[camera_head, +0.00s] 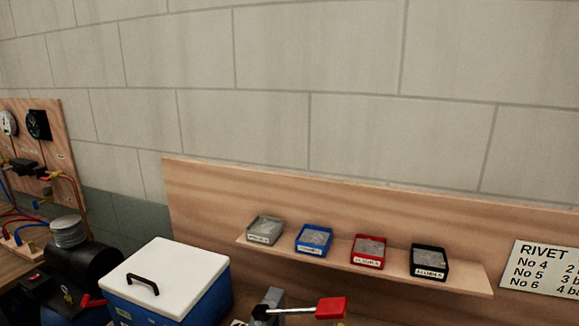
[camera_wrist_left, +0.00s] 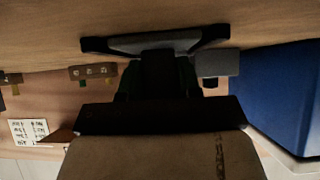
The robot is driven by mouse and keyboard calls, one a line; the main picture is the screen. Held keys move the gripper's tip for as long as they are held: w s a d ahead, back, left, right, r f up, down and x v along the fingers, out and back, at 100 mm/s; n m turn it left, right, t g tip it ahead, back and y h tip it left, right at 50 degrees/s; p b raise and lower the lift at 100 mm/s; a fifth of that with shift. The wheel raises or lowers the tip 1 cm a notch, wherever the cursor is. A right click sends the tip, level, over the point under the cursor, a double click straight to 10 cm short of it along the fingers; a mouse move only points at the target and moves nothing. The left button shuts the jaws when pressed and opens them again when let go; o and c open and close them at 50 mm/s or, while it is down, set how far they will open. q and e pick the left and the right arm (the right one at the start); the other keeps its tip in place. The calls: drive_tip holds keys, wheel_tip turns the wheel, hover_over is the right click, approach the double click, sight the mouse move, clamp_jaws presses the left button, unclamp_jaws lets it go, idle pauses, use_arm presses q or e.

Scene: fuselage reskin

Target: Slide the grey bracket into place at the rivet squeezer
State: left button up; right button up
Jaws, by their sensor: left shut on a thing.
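In the left wrist view my left gripper (camera_wrist_left: 158,72) is dark and shut. A wide grey piece with angled ends, seemingly the grey bracket (camera_wrist_left: 120,43), lies across its fingertips. It is close to the wooden surface, but I cannot tell whether it touches. A smaller light grey block (camera_wrist_left: 217,63) shows just right of the fingers. In the head view a grey tool with a red-ended lever (camera_head: 330,307), seemingly the rivet squeezer, is cut off by the bottom edge. Neither gripper shows in the head view, and the bracket is not seen there.
A blue cooler (camera_head: 205,297) with a white lid stands left of the lever; its blue side (camera_wrist_left: 290,90) is at right in the wrist view. A shelf (camera_head: 330,263) on the wooden backboard holds several small bins. A black machine (camera_head: 85,270) stands at far left.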

use_arm(q)
drive_tip(key=shift+w+d+b, duration=0.2)
drive_tip(key=shift+w, duration=0.35)
drive_tip(key=shift+w+d+b, duration=0.2)
drive_tip(key=shift+w, duration=0.3)
drive_tip(key=o, duration=0.9)
drive_tip(key=r+p, duration=0.1)
drive_tip(key=p, duration=0.1)
drive_tip(key=s+r+p, duration=0.1)
drive_tip(key=r, duration=0.1)
drive_tip(key=s+r+p, duration=0.1)
drive_tip(key=r+p, duration=0.1)
drive_tip(key=shift+a+r+p, duration=0.1)
drive_tip(key=shift+a+p, duration=0.2)
drive_tip(key=shift+a, duration=0.05)
drive_tip(key=shift+s+r+b, duration=0.1)
drive_tip(key=shift+r+b, duration=0.1)
drive_tip(key=shift+b, duration=0.1)
drive_tip(key=shift+s+a+r, duration=0.15)
drive_tip(key=shift+s+r, duration=0.15)
drive_tip(key=shift+r, duration=0.4)
